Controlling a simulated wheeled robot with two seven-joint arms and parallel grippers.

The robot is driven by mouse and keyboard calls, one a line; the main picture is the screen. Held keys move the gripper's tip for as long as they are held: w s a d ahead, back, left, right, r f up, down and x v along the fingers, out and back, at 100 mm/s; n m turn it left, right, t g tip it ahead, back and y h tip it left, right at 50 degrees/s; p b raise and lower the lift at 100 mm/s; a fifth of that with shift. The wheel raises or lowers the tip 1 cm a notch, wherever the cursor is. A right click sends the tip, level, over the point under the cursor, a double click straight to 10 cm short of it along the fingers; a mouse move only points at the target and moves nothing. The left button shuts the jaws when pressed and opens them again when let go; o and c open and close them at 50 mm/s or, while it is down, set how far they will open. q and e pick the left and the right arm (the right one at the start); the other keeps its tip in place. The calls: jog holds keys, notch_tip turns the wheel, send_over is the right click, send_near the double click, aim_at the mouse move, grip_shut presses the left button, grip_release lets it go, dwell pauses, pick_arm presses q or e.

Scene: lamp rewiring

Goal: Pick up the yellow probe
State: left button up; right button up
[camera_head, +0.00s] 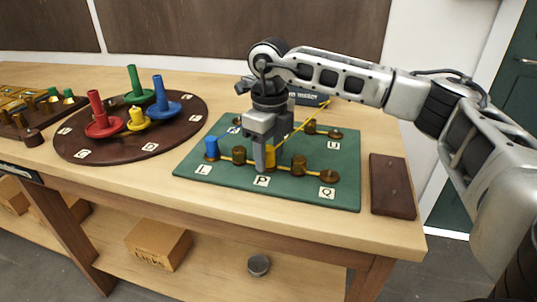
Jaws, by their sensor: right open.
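My right gripper (265,163) is open and points down over the green board (340,190), just behind the "P" label. A small yellow piece (271,156) shows right at its fingers, partly hidden by them; I take it for the yellow probe. I cannot tell whether the fingers touch it. A thin yellow line (308,120) runs up to the right from behind the gripper. A blue probe (211,147) stands upright near the "L" label. My left gripper is not in view.
Several brass posts (299,164) stand on the green board close to the gripper. A dark block (392,186) lies to the right. A round brown board (185,130) at left carries red, green, blue and yellow pegs. The wooden table's (130,180) front strip is clear.

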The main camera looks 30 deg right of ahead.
jog(key=shift+f, duration=0.1)
jog(key=shift+c, duration=0.3)
grip_shut()
